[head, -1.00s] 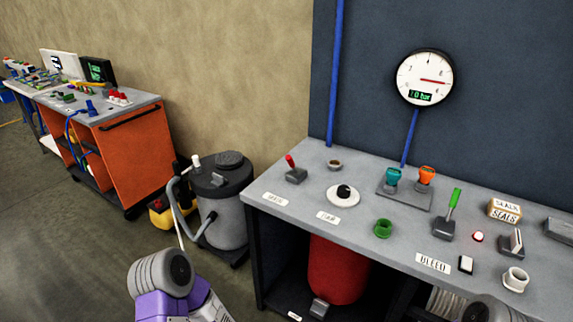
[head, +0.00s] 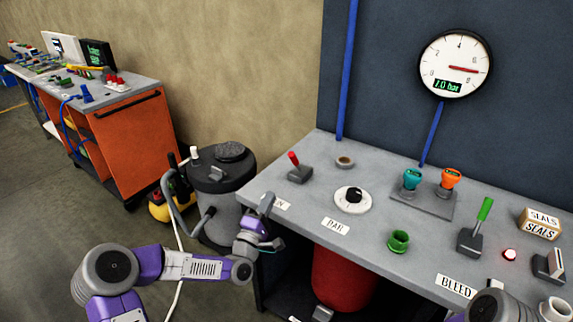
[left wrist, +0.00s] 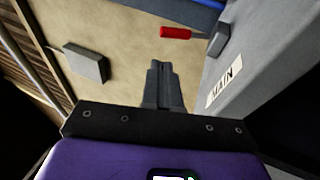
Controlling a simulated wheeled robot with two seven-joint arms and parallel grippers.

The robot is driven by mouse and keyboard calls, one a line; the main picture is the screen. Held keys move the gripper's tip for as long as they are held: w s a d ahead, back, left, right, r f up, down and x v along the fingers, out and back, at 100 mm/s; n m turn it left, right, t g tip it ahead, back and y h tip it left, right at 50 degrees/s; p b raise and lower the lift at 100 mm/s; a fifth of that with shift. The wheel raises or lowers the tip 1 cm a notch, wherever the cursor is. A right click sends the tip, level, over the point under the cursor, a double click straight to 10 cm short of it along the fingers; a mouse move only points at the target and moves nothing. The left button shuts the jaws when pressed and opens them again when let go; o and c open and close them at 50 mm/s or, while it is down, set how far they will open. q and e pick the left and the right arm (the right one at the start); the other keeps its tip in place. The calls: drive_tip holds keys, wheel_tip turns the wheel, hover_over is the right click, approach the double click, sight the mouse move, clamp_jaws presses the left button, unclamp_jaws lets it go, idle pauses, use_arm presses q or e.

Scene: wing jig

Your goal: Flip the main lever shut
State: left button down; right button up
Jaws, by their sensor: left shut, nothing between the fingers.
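The main lever has a red handle (head: 293,158) on a grey base (head: 300,174), at the bench's left end. Its handle leans up and to the left in the head view. In the left wrist view the red handle (left wrist: 175,32) lies just beyond the fingertips, with its grey base (left wrist: 219,40) to the right. The MAIN label (left wrist: 225,80) is clear there, but partly hidden by my gripper in the head view. My left gripper (head: 267,202) is shut and empty at the bench's front left corner, apart from the lever. My right gripper is not in view.
The grey bench (head: 322,204) also carries a black-and-white knob (head: 352,199), a green cup (head: 398,241), teal (head: 412,180) and orange (head: 449,179) valves and a green-handled lever (head: 484,210). A grey drum (head: 222,200) stands left of the bench.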

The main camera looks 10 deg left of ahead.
use_arm(q)
drive_tip(key=b, duration=0.2)
approach(290, 157)
drive_tip(key=x, duration=0.5)
drive_tip(key=shift+w+d+r, duration=0.1)
drive_tip(key=shift+w+r, duration=0.05)
drive_tip(key=shift+w, duration=0.05)
drive_tip(key=shift+w+r, duration=0.25)
drive_tip(key=shift+w, duration=0.35)
